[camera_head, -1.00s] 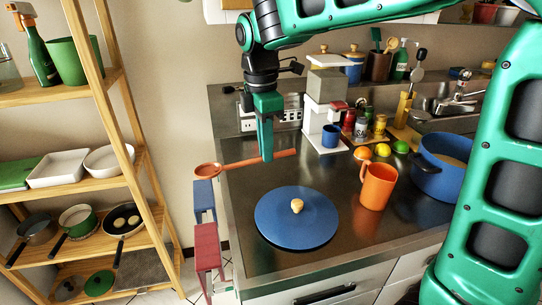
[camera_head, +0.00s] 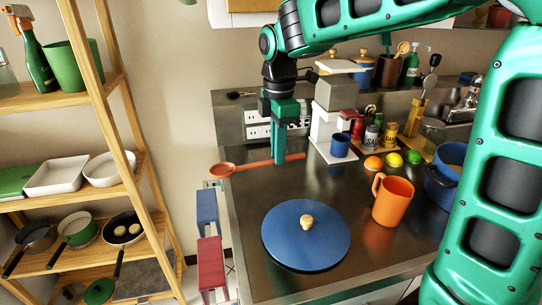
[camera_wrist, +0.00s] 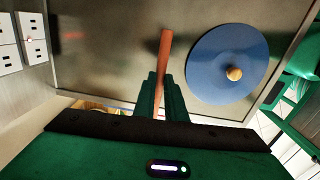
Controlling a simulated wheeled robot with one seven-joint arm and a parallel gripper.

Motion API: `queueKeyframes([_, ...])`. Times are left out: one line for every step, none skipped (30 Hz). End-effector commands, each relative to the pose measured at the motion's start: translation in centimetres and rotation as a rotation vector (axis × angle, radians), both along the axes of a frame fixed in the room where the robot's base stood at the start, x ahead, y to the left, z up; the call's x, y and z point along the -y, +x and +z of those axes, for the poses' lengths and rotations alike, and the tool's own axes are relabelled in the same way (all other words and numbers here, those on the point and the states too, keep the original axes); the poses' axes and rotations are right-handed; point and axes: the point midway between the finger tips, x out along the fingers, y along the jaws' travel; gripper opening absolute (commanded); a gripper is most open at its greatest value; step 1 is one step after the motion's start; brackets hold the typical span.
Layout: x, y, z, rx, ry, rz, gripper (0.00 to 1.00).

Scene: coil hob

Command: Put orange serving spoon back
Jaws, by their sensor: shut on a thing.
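The orange serving spoon (camera_head: 254,165) is held level by its handle above the back left of the steel counter. Its bowl points left, near the counter's left edge. My gripper (camera_head: 279,161) points down and is shut on the handle. In the wrist view the handle (camera_wrist: 163,62) runs up from between the two fingers (camera_wrist: 161,92); the bowl is hidden there. A dark utensil crock (camera_head: 387,72) with a wooden spoon and other utensils stands at the back right, partly behind other items.
A blue lid (camera_head: 305,236) lies on the counter front. An orange mug (camera_head: 393,200), a blue pot (camera_head: 443,180), fruit and spice jars stand to the right. A white machine (camera_head: 328,125) with a blue cup (camera_head: 340,146) stands right of my gripper. Wooden shelves (camera_head: 110,120) stand left.

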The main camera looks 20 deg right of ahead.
Motion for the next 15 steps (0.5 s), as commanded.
queueKeyframes([0.9, 0.5, -0.6, -0.002, 0.000, -0.005, 0.00])
queueKeyframes([1.5, 0.8, -1.0, -0.002, 0.000, -0.005, 0.00])
queueKeyframes([2.2, 1.1, -1.5, -0.003, 0.000, -0.005, 0.00])
queueKeyframes([2.7, 1.4, -1.9, -0.003, 0.000, -0.004, 0.00])
queueKeyframes([3.2, 1.7, -2.2, -0.002, 0.000, -0.004, 0.00])
queueKeyframes([4.0, 2.0, -2.7, -0.002, 0.000, -0.005, 0.00])
queueKeyframes([4.5, 2.3, -3.1, -0.003, 0.000, -0.004, 0.00])
queueKeyframes([5.0, 2.6, -3.4, -0.003, 0.000, -0.004, 0.00])
queueKeyframes([5.6, 3.0, -3.9, -0.002, 0.000, -0.003, 0.00])
queueKeyframes([6.2, 3.2, -4.2, -0.002, 0.000, -0.003, 0.00])
queueKeyframes([6.6, 3.5, -4.5, -0.003, 0.000, -0.005, 0.00])
queueKeyframes([7.2, 3.8, -5.0, -0.002, 0.000, -0.003, 0.00])
queueKeyframes([7.6, 4.0, -5.2, -0.001, 0.000, -0.003, 0.00])
queueKeyframes([7.7, 4.0, -5.7, -0.003, 0.000, -0.001, 0.00])
queueKeyframes([7.5, 4.0, -6.4, -0.003, 0.000, 0.001, 0.00])
